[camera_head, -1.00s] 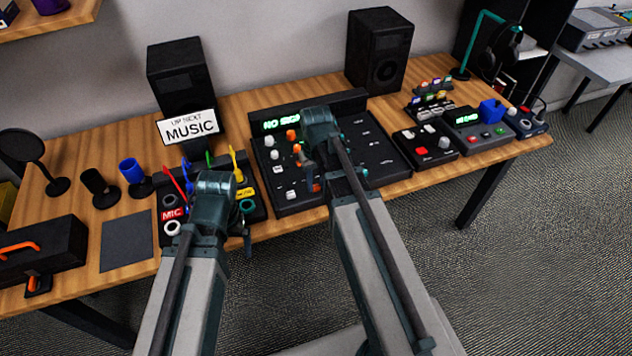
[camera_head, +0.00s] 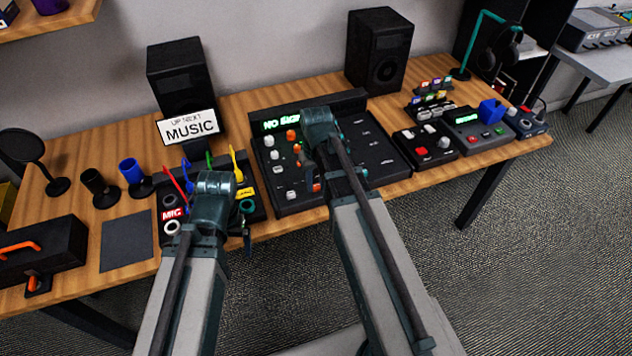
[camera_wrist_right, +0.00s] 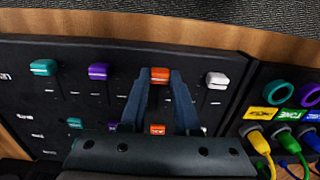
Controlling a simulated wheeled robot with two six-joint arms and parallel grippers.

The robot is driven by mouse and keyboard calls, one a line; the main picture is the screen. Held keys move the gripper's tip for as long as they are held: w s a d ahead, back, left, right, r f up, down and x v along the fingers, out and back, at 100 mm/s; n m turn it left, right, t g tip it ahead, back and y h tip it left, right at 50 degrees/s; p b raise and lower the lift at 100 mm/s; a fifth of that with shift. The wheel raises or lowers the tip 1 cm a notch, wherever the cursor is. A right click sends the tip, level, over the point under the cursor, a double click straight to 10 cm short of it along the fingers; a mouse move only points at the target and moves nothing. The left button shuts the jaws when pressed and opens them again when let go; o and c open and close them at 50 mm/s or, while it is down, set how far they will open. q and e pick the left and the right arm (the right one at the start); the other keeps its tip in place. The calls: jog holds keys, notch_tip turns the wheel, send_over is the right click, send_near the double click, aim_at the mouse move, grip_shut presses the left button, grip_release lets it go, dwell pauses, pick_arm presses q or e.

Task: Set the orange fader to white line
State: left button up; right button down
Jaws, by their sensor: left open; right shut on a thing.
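The orange fader (camera_wrist_right: 160,75) is a small cap on the black mixer (camera_head: 370,184), near its front edge. It also shows in the head view as an orange spot (camera_head: 316,187) beside my right gripper (camera_head: 311,178). In the right wrist view my right gripper (camera_wrist_right: 160,82) has one finger on each side of the orange cap and is shut on it. Short white marks lie beside the fader slots; I cannot tell which one is the white line of the orange fader. My left gripper (camera_head: 247,240) is open, near the front of the cable panel.
White (camera_wrist_right: 216,80), purple (camera_wrist_right: 98,72) and teal (camera_wrist_right: 43,67) faders stand in the same row. A panel with coloured cables and rings (camera_head: 262,212) adjoins the mixer on its left in the head view. A red-button box (camera_head: 438,153) stands to its right.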

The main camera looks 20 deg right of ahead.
jog(key=w, duration=0.4)
jog(key=shift+w+a, duration=0.1)
jog(key=shift+w, duration=0.3)
jog(key=shift+s, duration=0.1)
jog(key=c, duration=0.6)
grip_release()
jog(key=shift+c, duration=0.2)
jog(key=shift+r, duration=0.1)
notch_tip(320, 180, up, 14)
jog(key=p, duration=1.3)
jog(key=shift+p, duration=0.4)
jog(key=shift+f, duration=0.2)
